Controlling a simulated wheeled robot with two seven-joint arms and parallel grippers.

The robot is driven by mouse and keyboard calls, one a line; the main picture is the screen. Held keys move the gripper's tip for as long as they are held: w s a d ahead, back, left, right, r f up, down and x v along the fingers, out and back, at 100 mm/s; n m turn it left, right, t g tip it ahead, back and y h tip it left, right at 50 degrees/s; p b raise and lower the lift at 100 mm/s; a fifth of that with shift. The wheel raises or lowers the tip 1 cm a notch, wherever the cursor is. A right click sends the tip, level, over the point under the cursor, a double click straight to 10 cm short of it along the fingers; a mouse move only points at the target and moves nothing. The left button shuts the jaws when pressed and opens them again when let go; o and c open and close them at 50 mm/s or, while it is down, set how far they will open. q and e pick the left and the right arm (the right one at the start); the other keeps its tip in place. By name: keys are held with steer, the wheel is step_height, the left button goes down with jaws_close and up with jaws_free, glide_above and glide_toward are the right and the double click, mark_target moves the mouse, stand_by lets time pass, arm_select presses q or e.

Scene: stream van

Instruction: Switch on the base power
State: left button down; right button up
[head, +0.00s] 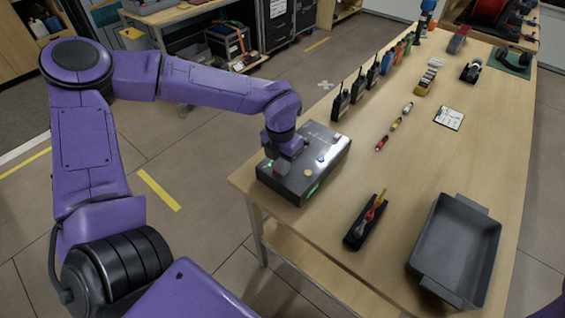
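The base (322,152) is a dark grey metal box near the left edge of the wooden table. Green light shows on its front side and at its left corner. A small round pale knob or button sits on its top. My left arm reaches over from the left, and my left gripper (283,164) points down at the near left part of the box, touching it or just above it. Its fingers are small and partly hidden, so I cannot tell their opening. The power switch cannot be made out. My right gripper is not in view.
Several black radios (341,106) stand in a row behind the base. A black holder with screwdrivers (365,222) and a grey tray (455,250) lie to the right. Small coloured items (394,124) and a white card (449,117) lie mid-table. The wood between them is clear.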

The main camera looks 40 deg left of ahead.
arm_select(q)
steer(key=shift+a+r+p, duration=0.1)
steer(key=shift+a+p, duration=0.35)
steer(key=shift+p, duration=0.15)
steer(key=shift+a, duration=0.5)
steer(key=shift+d, duration=0.1)
steer(key=r+p, duration=0.4)
steer(key=p, duration=0.1)
steer(key=shift+w+a+r, duration=0.1)
steer(key=shift+a+r, duration=0.2)
steer(key=shift+r, duration=0.1)
steer(key=shift+a+r+b, duration=0.15)
steer(key=shift+r+b, duration=0.25)
steer(key=shift+b, duration=0.15)
step_height(320, 180, up, 8)
steer(key=b, duration=0.1)
steer(key=shift+a, duration=0.45)
